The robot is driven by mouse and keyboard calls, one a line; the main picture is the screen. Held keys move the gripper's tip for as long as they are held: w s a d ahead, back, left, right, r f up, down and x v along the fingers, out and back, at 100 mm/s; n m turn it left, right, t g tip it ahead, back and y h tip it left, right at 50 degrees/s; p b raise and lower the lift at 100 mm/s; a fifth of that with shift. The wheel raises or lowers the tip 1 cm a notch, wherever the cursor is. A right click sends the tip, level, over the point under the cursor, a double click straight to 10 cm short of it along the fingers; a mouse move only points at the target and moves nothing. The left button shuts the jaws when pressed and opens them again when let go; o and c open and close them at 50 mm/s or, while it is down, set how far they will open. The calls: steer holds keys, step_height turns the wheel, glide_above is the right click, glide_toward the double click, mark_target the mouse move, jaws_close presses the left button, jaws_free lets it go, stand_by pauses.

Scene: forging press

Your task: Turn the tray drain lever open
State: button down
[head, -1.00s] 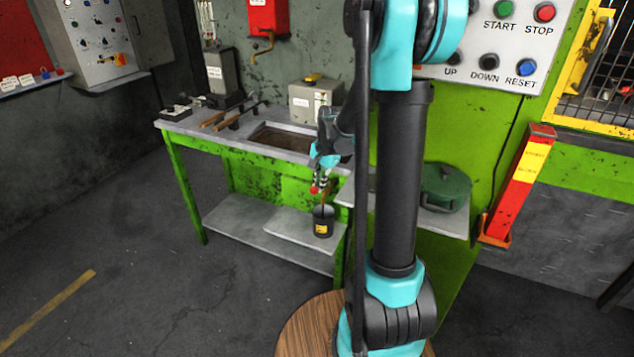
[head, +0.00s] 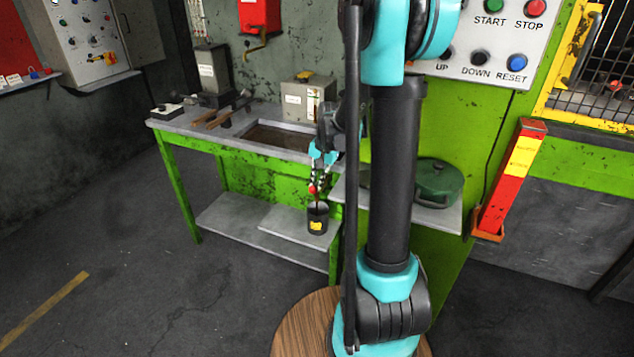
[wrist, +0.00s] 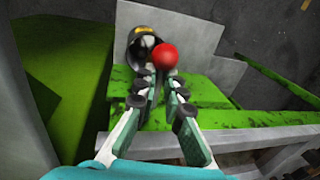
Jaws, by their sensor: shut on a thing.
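The drain lever's red ball knob (head: 312,189) shows below the front edge of the bench, under the tray (head: 275,136) sunk in the bench top. My gripper (head: 316,179) is just above the knob there. In the wrist view my gripper (wrist: 159,82) has its fingertips close together, shut at the lever, with the red knob (wrist: 165,56) just past the tips. The lever's shaft is mostly hidden by the fingers. A thin brown strip shows between the knob and the bucket below; I cannot tell what it is.
A black bucket (head: 317,219) with a yellow label stands on the lower shelf (head: 282,228) under the lever. Tongs (head: 222,112) and a grey box (head: 305,98) are on the bench. A green pot (head: 437,181) sits on a side shelf to the right. The floor at left is clear.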

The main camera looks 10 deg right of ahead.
steer(key=c, duration=1.7)
jaws_free()
steer(key=shift+s+a, duration=0.35)
steer(key=shift+s, duration=0.15)
steer(key=shift+w, duration=0.1)
steer(key=shift+d, duration=0.1)
steer(key=shift+r, duration=0.25)
steer(key=r, duration=0.3)
steer(key=s+d+r, duration=0.1)
steer(key=r, duration=0.7)
steer(key=shift+s+d+r, duration=0.1)
steer(key=shift+s+d, duration=0.1)
steer(key=shift+d, duration=0.2)
